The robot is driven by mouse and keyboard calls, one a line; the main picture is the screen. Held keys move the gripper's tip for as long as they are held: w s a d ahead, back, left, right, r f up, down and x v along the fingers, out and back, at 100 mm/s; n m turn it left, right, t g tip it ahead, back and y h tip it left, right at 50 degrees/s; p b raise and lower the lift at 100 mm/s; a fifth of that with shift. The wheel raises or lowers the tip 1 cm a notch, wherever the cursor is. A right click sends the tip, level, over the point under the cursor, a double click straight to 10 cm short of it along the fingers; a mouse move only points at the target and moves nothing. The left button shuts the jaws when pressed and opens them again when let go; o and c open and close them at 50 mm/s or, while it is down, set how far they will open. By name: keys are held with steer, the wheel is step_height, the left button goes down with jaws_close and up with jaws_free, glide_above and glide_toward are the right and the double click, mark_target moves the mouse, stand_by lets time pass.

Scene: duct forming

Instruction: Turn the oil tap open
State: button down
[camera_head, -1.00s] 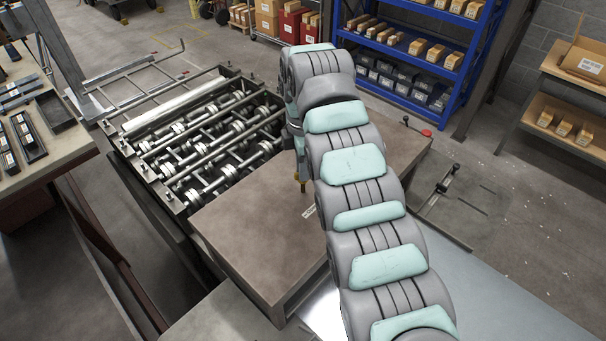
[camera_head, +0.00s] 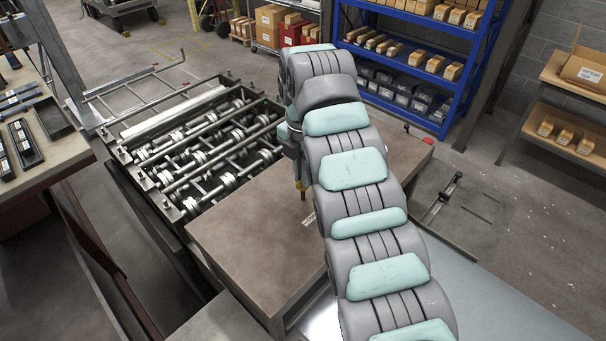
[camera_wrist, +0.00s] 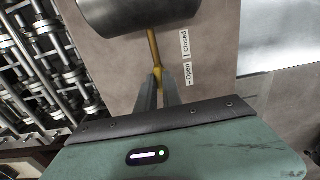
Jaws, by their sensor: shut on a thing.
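The oil tap is a thin brass piece (camera_wrist: 154,50) in the wrist view, running from a dark grey cylinder (camera_wrist: 135,12) at the top down to my fingertips. My gripper (camera_wrist: 158,82) is shut on the lower end of this brass piece. A white label (camera_wrist: 187,58) reading "Open | Closed" lies just right of it on the brown surface. In the head view a short bit of brass (camera_head: 303,190) shows beside my arm above the brown top, with the label (camera_head: 308,217) partly covered by my arm. The cylinder and most of my gripper are hidden there.
The brown machine top (camera_head: 240,235) is bare left of my arm. A roller bed (camera_head: 205,145) with many metal shafts adjoins it on the left. A blue shelf (camera_head: 445,95) with boxes stands behind. A workbench (camera_head: 70,150) is at far left.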

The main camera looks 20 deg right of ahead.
stand_by(0.3)
steer(key=c, duration=1.5)
jaws_free()
steer(key=shift+r, duration=0.1)
step_height(320, 180, up, 11)
steer(key=p, duration=0.3)
